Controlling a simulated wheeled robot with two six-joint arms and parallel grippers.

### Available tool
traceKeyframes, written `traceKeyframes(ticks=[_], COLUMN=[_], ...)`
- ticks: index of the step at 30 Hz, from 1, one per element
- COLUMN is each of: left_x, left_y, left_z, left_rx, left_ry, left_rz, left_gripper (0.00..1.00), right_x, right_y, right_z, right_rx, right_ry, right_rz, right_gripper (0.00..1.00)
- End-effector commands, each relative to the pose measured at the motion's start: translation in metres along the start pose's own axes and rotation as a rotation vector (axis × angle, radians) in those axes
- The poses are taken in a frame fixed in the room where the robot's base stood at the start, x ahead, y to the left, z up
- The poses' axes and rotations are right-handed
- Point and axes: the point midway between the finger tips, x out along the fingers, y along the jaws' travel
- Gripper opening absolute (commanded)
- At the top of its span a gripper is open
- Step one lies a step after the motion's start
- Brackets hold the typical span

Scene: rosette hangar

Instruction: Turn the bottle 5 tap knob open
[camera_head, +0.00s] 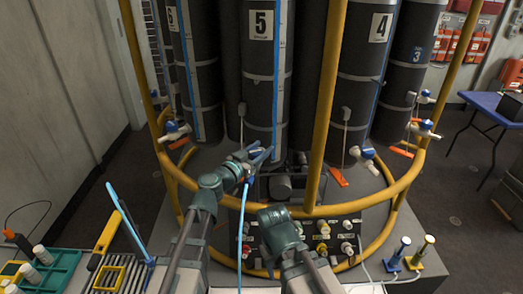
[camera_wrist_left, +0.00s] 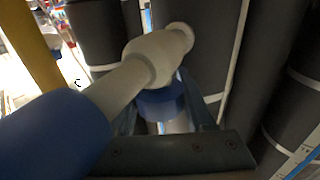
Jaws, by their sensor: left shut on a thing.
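Bottle 5 (camera_head: 262,70) is a tall dark cylinder with a white "5" label, in the middle of the head view. Its white tap (camera_wrist_left: 150,62) fills the middle of the left wrist view, with a large blue end (camera_wrist_left: 55,142) at the left. The blue knob (camera_wrist_left: 160,104) sits under the tap body, between the fingers of my left gripper (camera_wrist_left: 165,115). My left gripper is shut on this knob. In the head view my left gripper (camera_head: 252,160) is low in front of bottle 5 and partly covers the tap. My right arm shows at the bottom middle, but I cannot make out its gripper.
A yellow tube frame (camera_head: 325,100) with a lower ring surrounds the bottles; one post stands right of bottle 5. Bottle 4 (camera_head: 365,80) has its own tap (camera_head: 368,153). A dark connector panel (camera_head: 305,240) lies below. A green tray (camera_head: 45,268) sits at the lower left.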

Motion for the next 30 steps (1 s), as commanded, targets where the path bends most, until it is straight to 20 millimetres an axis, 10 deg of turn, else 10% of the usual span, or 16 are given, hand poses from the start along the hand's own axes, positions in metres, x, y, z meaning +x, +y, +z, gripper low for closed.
traceKeyframes(ticks=[18,19,24,30], left_x=[0.0,0.0,0.0,-0.0001], left_y=[-0.0017,-0.0017,-0.0016,-0.0015], left_z=[-0.0002,-0.0002,-0.0002,-0.0001], left_rx=[0.0,0.0,0.0,0.0], left_ry=[0.0,0.0,0.0,0.0], left_rz=[-0.048,-0.048,-0.048,-0.047], left_gripper=[0.0,0.56,0.83,0.83], right_x=[-0.0002,-0.0002,-0.0001,-0.0001], right_y=[0.0,0.0,0.0,0.0], right_z=[0.0,0.0,0.0,0.0], right_rx=[0.0,0.0,0.0,0.0], right_ry=[0.0,0.0,0.0,0.0], right_rz=[0.0,0.0,0.0,0.0], right_gripper=[0.5,0.5,0.5,0.5])
